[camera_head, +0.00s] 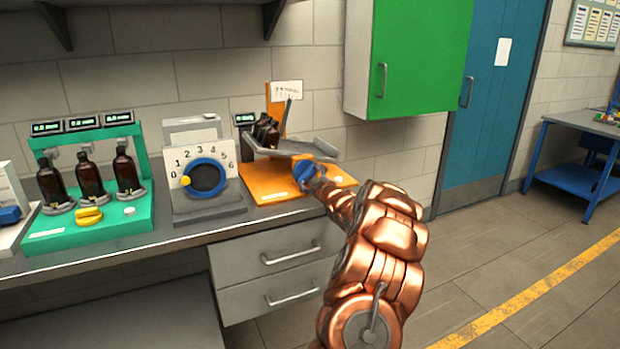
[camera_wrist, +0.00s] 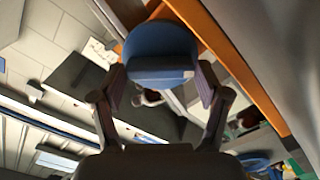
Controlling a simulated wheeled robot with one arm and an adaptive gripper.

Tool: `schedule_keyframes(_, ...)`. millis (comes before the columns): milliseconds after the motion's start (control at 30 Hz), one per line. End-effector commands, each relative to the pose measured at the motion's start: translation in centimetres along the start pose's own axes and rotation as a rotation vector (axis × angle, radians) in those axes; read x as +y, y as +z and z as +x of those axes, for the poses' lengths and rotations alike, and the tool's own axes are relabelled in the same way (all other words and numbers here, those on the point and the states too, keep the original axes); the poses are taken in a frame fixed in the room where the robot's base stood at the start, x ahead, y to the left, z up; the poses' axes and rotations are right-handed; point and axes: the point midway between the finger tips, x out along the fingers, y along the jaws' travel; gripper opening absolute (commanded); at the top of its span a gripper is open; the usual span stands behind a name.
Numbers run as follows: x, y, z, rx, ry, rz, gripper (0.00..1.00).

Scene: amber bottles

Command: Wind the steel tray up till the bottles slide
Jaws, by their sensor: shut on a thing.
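The steel tray (camera_head: 322,150) sits above an orange base (camera_head: 262,183) on the bench. Its slope is hard to judge from here. Several dark amber bottles (camera_head: 265,132) are grouped at its left end and look slightly tilted. A blue knob (camera_head: 304,172) is at the front of the base, partly hidden by my gripper (camera_head: 314,183). In the wrist view, the blue knob (camera_wrist: 160,45) is between the two fingers of my gripper (camera_wrist: 161,80), which is shut on it.
A white scale card (camera_head: 286,91) stands behind the tray. To the left are a dial stand (camera_head: 205,205) numbered 0 to 6 and a green rack (camera_head: 140,215) with three bottles. A green cupboard (camera_head: 420,55) hangs above right. Drawers (camera_head: 275,250) are below.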

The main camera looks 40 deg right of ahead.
Motion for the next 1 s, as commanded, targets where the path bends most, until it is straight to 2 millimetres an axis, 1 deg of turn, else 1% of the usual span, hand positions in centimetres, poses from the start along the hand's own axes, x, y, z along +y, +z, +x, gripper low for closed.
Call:
schedule_keyframes(167, 0.03, -0.07, 0.0, -0.001, -0.002, 0.032, 0.4)
schedule_keyframes(367, 0.18, -0.13, -0.01, -0.003, -0.002, 0.136, 0.4)
schedule_keyframes(800, 0.2, -0.12, -0.01, -0.003, -0.001, 0.501, 0.4)
schedule_keyframes(1000, 0.14, -0.11, -0.01, -0.003, -0.001, 0.637, 0.4)
